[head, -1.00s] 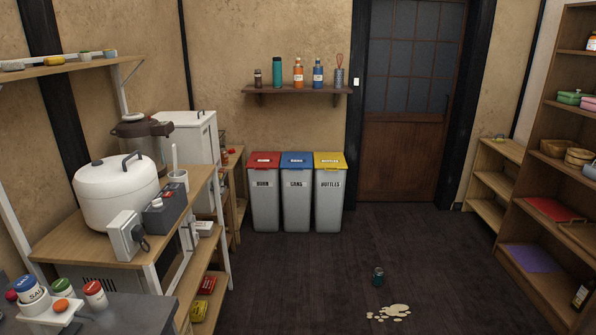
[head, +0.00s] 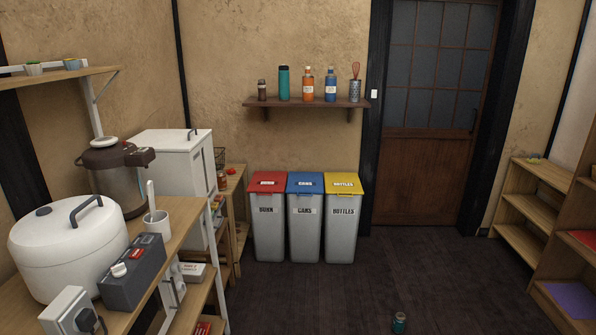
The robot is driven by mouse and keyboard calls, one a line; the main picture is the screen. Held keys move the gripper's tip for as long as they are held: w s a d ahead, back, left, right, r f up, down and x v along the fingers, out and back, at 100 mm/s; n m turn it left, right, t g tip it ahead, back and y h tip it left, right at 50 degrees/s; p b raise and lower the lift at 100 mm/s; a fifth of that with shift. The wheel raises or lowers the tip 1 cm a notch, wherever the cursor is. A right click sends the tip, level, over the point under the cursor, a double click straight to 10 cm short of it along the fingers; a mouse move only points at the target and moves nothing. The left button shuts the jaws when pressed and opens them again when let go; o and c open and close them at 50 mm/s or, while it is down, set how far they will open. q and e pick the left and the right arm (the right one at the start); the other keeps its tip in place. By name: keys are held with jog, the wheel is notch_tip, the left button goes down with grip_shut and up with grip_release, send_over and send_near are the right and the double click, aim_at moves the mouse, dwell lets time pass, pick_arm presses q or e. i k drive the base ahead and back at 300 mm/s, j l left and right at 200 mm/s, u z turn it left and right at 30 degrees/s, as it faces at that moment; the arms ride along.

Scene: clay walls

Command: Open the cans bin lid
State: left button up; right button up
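The cans bin (head: 305,228) is the middle of three grey bins against the far wall. Its blue lid (head: 304,182) is shut and carries a "CANS" label. The red-lidded burn bin (head: 268,225) stands close on its left and the yellow-lidded bottles bin (head: 342,225) close on its right; both lids are shut. Neither of my grippers shows in the head view. The bins are some distance ahead across the floor.
A small dark jar (head: 399,322) lies or stands on the floor ahead. A worktable (head: 185,222) with a rice cooker (head: 68,250) lines the left. Shelves (head: 535,215) stand at right. A wall shelf (head: 305,103) hangs above the bins.

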aim_at(299, 183)
jog(key=i+u, duration=0.1)
jog(key=i, duration=1.95)
jog(key=l, duration=0.1)
